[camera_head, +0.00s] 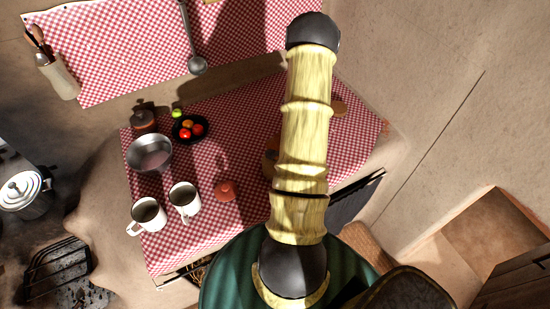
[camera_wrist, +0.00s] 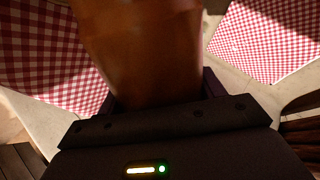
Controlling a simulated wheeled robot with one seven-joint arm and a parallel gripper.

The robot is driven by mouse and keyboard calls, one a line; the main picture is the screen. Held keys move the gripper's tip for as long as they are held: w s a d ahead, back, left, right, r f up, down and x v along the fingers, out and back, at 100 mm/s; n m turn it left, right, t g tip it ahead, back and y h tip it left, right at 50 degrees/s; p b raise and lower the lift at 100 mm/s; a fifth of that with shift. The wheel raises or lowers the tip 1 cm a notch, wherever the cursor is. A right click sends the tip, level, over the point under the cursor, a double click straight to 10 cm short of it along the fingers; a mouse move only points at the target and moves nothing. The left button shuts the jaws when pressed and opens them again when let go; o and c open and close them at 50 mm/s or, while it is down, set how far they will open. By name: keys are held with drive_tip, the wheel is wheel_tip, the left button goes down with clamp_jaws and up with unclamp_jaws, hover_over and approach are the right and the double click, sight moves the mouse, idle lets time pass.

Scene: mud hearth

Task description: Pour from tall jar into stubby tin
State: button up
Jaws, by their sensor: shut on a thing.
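In the wrist view my gripper (camera_wrist: 157,98) is shut on a tall, smooth brown vessel (camera_wrist: 145,45), which appears to be the tall jar. Its top is out of frame, so its mouth and contents are hidden. In the head view my arm hides the gripper. A brown thing (camera_head: 269,160) shows partly at the arm's left edge; I cannot tell whether it is the held jar. A short, dark reddish-brown container (camera_head: 144,122) stands at the back left of the checked counter. It may be the stubby tin, but I cannot tell for sure.
On the red checked cloth (camera_head: 205,240) stand a metal bowl (camera_head: 149,154), two white mugs (camera_head: 147,216) (camera_head: 184,200), a small red pot (camera_head: 225,190) and a dark fruit plate (camera_head: 202,121). A ladle (camera_head: 197,65) hangs behind. A lidded pot (camera_head: 24,190) stands far left.

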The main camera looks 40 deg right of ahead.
drive_tip(key=shift+s+d+f+y+p, duration=0.15)
drive_tip(key=shift+s+d+y+p, duration=0.15)
drive_tip(key=shift+d, duration=0.1)
drive_tip(key=shift+s+d+f+m+t, duration=0.1)
drive_tip(key=shift+f+m+t, duration=0.2)
drive_tip(key=shift+m, duration=0.1)
drive_tip(key=shift+f, duration=0.15)
drive_tip(key=shift+w+a+y, duration=0.25)
drive_tip(key=shift+w+y, duration=0.05)
drive_tip(key=shift+s, duration=0.1)
drive_tip(key=shift+s+d, duration=0.1)
drive_tip(key=shift+d, duration=0.05)
drive_tip(key=shift+d+f+p, duration=0.1)
drive_tip(key=shift+p, duration=0.2)
